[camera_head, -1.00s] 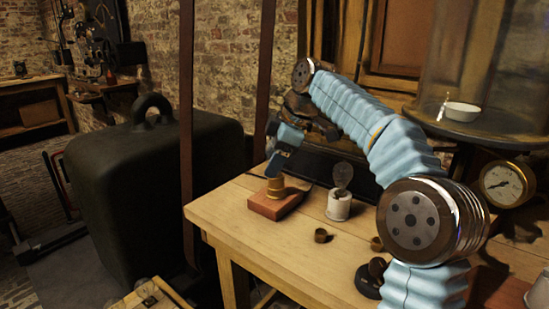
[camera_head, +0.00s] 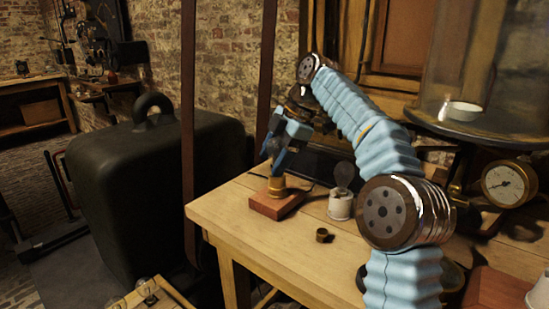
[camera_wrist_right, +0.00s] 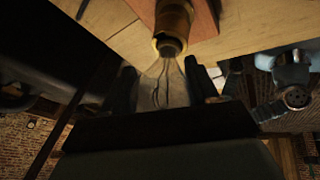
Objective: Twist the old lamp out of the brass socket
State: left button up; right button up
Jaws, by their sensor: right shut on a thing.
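The brass socket (camera_head: 277,187) stands upright on a reddish wooden block (camera_head: 276,206) near the table's far left edge. My right gripper (camera_head: 279,157) is just above it, pointing down. In the right wrist view its two dark fingers are shut on the clear glass of the old lamp (camera_wrist_right: 161,88). The lamp's base meets the mouth of the socket (camera_wrist_right: 173,20) there, and I cannot tell how deep it sits. In the head view the fingers mostly hide this lamp. My left gripper is not in view.
Another bulb (camera_head: 344,174) stands in a white holder (camera_head: 340,207) right of the block. A small brass ring (camera_head: 324,236) lies on the table (camera_head: 270,245). A pressure gauge (camera_head: 509,185) is at right. A crate with bulbs (camera_head: 150,292) is at lower left.

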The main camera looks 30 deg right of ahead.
jog(key=shift+r, duration=1.05)
jog(key=shift+r, duration=0.1)
